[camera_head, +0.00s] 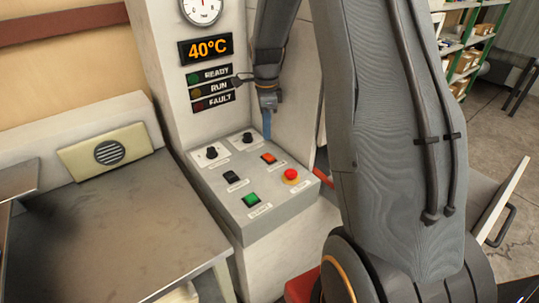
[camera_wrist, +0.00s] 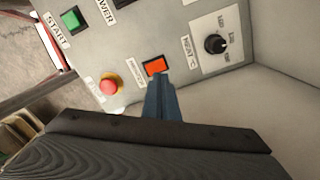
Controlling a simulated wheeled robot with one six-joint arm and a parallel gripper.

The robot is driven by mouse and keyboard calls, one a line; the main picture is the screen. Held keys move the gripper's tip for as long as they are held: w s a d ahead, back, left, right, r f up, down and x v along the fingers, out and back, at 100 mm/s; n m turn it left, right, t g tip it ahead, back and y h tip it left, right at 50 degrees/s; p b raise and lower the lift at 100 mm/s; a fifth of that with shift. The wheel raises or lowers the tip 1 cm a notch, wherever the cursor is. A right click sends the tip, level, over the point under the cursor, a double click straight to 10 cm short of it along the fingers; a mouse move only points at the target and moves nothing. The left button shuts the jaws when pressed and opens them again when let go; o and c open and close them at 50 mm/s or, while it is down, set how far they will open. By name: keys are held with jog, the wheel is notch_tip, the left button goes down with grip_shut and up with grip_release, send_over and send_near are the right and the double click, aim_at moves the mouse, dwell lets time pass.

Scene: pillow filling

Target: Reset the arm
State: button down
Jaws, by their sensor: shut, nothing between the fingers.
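My arm reaches over the control panel (camera_head: 232,218) from the right side of the head view. My gripper (camera_head: 267,132) points down with its narrow blue fingers together and empty. It is above the back part of the panel, near the orange button (camera_head: 268,158). In the wrist view my gripper (camera_wrist: 157,82) shows its blue fingertips just below the orange button (camera_wrist: 154,66) in the picture. I cannot tell whether the tips touch the panel or hover over it.
The panel also has a green start button (camera_head: 251,200), a red mushroom button (camera_head: 291,176), a black switch (camera_head: 232,178) and two black knobs. A display (camera_head: 206,48) behind reads 40°C, above READY, RUN and FAULT lamps. A metal table (camera_head: 105,225) stands left.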

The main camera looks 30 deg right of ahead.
dwell(0.4)
jog(key=s+a+n, duration=0.4)
jog(key=s+n, duration=0.3)
jog(key=s+a+r+n+t+b, duration=0.1)
jog(key=s+a+n, duration=0.3)
jog(key=s+n, duration=0.3)
jog(key=s+a+n, duration=0.4)
jog(key=s+n, duration=0.3)
jog(key=s, duration=0.1)
jog(key=shift+r+n+b, duration=0.4)
